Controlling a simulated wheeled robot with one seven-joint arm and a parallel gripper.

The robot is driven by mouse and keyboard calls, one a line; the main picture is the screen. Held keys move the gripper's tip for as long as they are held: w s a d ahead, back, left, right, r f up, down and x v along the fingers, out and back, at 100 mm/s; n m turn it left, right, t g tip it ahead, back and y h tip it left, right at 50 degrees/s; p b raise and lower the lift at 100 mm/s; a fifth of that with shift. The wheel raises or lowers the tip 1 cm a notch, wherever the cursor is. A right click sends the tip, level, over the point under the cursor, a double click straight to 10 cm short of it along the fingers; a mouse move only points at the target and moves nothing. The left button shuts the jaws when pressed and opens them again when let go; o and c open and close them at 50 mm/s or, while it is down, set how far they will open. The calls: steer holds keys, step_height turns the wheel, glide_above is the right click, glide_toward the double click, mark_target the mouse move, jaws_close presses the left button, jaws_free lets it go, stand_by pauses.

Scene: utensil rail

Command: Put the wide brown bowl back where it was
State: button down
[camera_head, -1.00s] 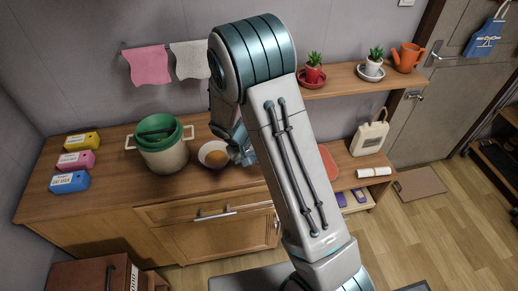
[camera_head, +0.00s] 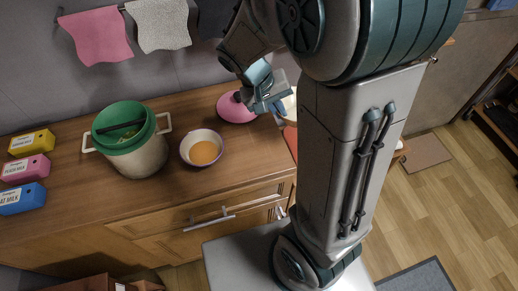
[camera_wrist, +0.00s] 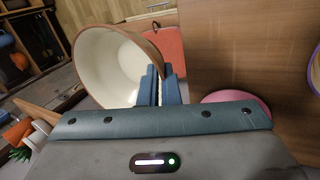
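The wide brown bowl (camera_wrist: 110,66) has a cream inside and a brown outside. It is tilted on its side in the wrist view, with its rim between the fingers of my gripper (camera_wrist: 159,88). My gripper (camera_head: 272,103) is shut on that rim. In the head view only a pale strip of the bowl (camera_head: 290,103) shows beside my gripper, and my arm hides the rest. The bowl appears held up near the counter's right end, right of a pink round dish (camera_head: 236,108).
A bowl of orange-brown food (camera_head: 205,151) and a green-rimmed pot (camera_head: 143,158) stand on the wooden counter (camera_head: 200,110). Several cartons (camera_head: 25,170) stand at left. A red flat board (camera_wrist: 167,48) lies beyond the held bowl. Cloths (camera_head: 160,25) hang behind.

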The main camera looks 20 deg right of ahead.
mark_target(287, 118)
steer(key=s+b, duration=0.1)
steer(key=s, duration=0.1)
steer(key=s+d+b, duration=0.1)
steer(key=shift+s+f, duration=0.15)
steer(key=shift+s, duration=0.2)
steer(key=w+a+f, duration=0.1)
steer(key=a+f, duration=0.1)
steer(key=a, duration=0.1)
steer(key=w+a+f, duration=0.2)
steer(key=a, duration=0.2)
steer(key=w+a+f, duration=0.1)
steer(key=a+f, duration=0.1)
steer(key=a, duration=0.1)
steer(key=shift+w+a+f+p, duration=0.3)
steer(key=shift+f, duration=2.1)
steer(key=shift+f, duration=0.25)
steer(key=c, duration=1.6)
jaws_free()
steer(key=shift+r, duration=0.1)
steer(key=shift+c, duration=0.2)
